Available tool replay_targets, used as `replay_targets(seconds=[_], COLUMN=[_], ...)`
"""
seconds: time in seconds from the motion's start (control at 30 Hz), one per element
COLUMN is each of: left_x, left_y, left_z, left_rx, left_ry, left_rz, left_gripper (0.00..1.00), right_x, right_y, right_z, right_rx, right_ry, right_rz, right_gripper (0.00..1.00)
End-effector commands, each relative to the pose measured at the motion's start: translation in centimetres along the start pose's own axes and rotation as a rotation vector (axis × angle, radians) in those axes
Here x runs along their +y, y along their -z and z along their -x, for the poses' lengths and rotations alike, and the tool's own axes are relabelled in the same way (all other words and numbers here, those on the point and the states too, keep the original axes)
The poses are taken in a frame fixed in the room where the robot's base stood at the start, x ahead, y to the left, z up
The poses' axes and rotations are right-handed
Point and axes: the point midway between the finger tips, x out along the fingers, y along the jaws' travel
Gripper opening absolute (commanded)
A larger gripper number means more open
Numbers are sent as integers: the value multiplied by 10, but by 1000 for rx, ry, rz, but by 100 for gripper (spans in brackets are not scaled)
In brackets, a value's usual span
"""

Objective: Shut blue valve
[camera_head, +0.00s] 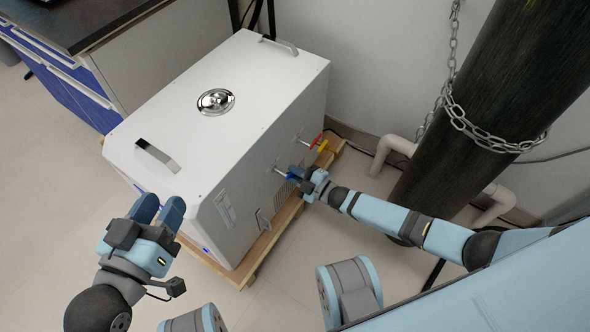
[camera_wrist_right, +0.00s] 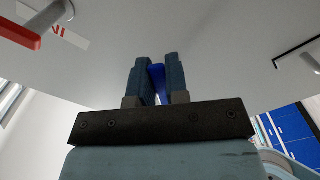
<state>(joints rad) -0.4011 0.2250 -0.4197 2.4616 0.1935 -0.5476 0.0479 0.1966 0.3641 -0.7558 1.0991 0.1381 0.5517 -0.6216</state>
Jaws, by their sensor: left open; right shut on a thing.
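The blue valve sits on the side of the white distiller box (camera_head: 255,100). In the right wrist view the blue valve handle (camera_wrist_right: 158,82) shows between the two fingers of my right gripper (camera_wrist_right: 157,75). In the head view my right gripper (camera_head: 296,176) is at the box's side, shut on the handle, and mostly hides it. My left gripper (camera_head: 158,212) is open and empty, in front of the box's near left corner, apart from the valve.
The box stands on a wooden pallet (camera_head: 248,270). A dark chained cylinder (camera_head: 490,110) and a pale pipe (camera_head: 385,152) stand at the right. Blue-fronted drawers (camera_head: 75,100) are at the left.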

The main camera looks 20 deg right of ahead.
Motion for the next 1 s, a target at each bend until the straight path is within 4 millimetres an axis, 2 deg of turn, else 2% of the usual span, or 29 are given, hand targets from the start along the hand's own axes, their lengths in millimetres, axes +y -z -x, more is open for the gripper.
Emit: replay_targets(seconds=[0.6, 1.0], left_x=[2, 2], left_y=[0, 1], left_z=[2, 3], left_rx=[-10, -2], left_ry=[-2, 3], left_rz=[15, 20], left_gripper=[43, 43], right_x=[-22, -31], right_y=[7, 13], right_z=[0, 1], right_rx=[-1, -2], right_ry=[0, 0], right_rz=[-576, -834], right_gripper=[0, 0])
